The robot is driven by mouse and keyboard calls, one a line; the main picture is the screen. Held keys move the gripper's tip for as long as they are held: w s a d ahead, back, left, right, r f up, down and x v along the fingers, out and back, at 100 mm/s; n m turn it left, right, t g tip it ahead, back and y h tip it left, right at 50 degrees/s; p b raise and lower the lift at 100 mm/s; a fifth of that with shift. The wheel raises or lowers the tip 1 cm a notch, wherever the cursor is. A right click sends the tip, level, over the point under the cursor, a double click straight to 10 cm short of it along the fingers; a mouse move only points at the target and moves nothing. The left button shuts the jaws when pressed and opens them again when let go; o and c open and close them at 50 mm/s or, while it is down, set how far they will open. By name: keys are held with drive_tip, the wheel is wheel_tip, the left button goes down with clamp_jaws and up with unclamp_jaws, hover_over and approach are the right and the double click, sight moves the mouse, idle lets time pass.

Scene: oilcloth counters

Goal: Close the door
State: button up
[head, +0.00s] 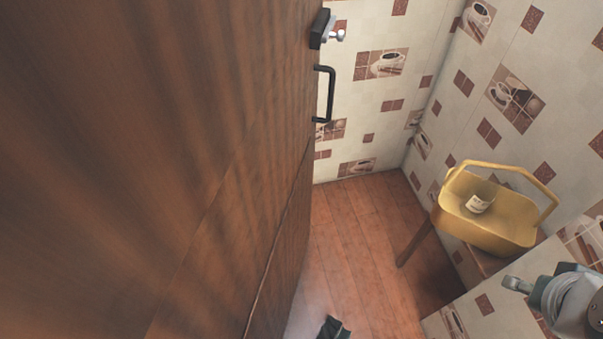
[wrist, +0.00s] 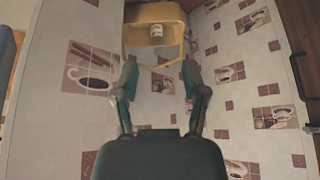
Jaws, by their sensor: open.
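The brown wooden door (head: 190,150) fills the left half of the head view. It stands at an angle, with floor and wall visible past its free edge; its frame is not in view. A black bar handle (head: 325,95) and a dark lock with a silver knob (head: 322,30) sit near that edge. In the wrist view a strip of brown wood with a dark handle (wrist: 299,76) shows at the right edge. My gripper (wrist: 160,76) is open and empty, its two green-padded fingers spread apart. It is clear of the wood, which lies to its right.
A yellow basket (head: 490,235) holding a small pale cup (head: 479,204) stands on a wooden support at the right; it also shows beyond my fingers in the wrist view (wrist: 146,36). Patterned walls (head: 450,100) close the corner. Wooden floor (head: 350,235) is open beyond the door.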

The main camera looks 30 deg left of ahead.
drive_tip(key=shift+w, duration=0.1)
drive_tip(key=w+a+r+n+t, duration=0.1)
drive_tip(key=w+r+t, duration=0.1)
drive_tip(key=w, duration=0.6)
drive_tip(key=w+a+r+n+t, duration=0.1)
drive_tip(key=w+a+r+t, duration=0.15)
drive_tip(key=w, duration=0.65)
drive_tip(key=w+a+f+n+t+y, duration=0.1)
drive_tip(key=w+a+n+t+y, duration=0.35)
drive_tip(key=w+a, duration=0.8)
drive_tip(key=s+a+f+n+g+y, duration=0.1)
drive_tip(key=a+f+n+g+y, duration=0.4)
drive_tip(key=a, duration=0.5)
drive_tip(key=s+a+f+n+g+y, duration=0.1)
drive_tip(key=a+f+n+g+y, duration=0.3)
drive_tip(key=a+y, duration=0.5)
drive_tip(key=shift+m+h, duration=0.45)
drive_tip(key=shift+h, duration=0.2)
drive_tip(key=x, duration=1.1)
drive_tip(key=shift+w+f, duration=0.1)
drive_tip(key=shift+f, duration=0.2)
